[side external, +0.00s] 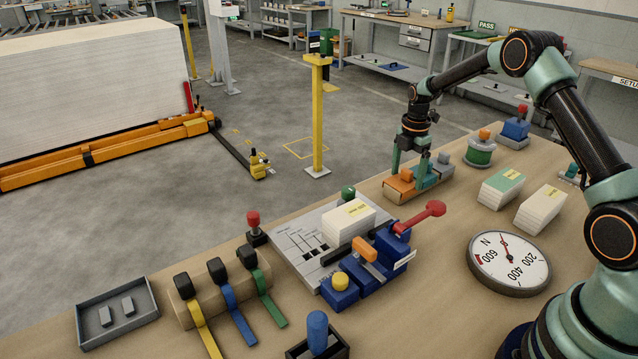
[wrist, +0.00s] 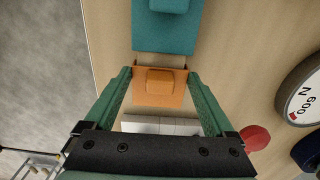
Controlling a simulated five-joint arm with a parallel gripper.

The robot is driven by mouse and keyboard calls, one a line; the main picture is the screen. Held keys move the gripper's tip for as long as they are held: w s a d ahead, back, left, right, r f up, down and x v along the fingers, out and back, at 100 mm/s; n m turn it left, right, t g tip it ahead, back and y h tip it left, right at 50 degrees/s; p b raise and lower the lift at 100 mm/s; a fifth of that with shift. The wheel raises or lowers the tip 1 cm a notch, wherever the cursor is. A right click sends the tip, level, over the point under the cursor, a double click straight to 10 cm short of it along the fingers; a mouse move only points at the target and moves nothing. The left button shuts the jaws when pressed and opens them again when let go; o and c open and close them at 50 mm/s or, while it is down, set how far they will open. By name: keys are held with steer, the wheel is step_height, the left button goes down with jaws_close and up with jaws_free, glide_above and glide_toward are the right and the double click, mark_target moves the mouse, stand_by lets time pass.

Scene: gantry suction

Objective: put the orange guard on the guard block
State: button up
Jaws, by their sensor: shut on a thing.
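The orange guard (side external: 399,189), a plate with a raised orange knob, is at the left end of the wooden guard block (side external: 432,187) in the side view. In the wrist view the orange guard (wrist: 160,83) sits between my two green fingers. My gripper (side external: 410,165) is shut on it, one finger at each side; it also shows in the wrist view (wrist: 159,75). I cannot tell whether the guard touches the block or is slightly above it. A teal guard (wrist: 165,32) lies beside the orange one, with a strip of bare wood between them.
A grey-knobbed piece (side external: 445,160) is at the block's right end. A green spool (side external: 480,153) with an orange top stands behind. White card stacks (side external: 541,209) and a round dial (side external: 509,264) are to the right. A blue clamp with a red-knobbed lever (side external: 421,216) stands in front.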

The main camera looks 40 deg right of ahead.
mark_target(408, 170)
steer(key=o, duration=1)
step_height(408, 170, up, 12)
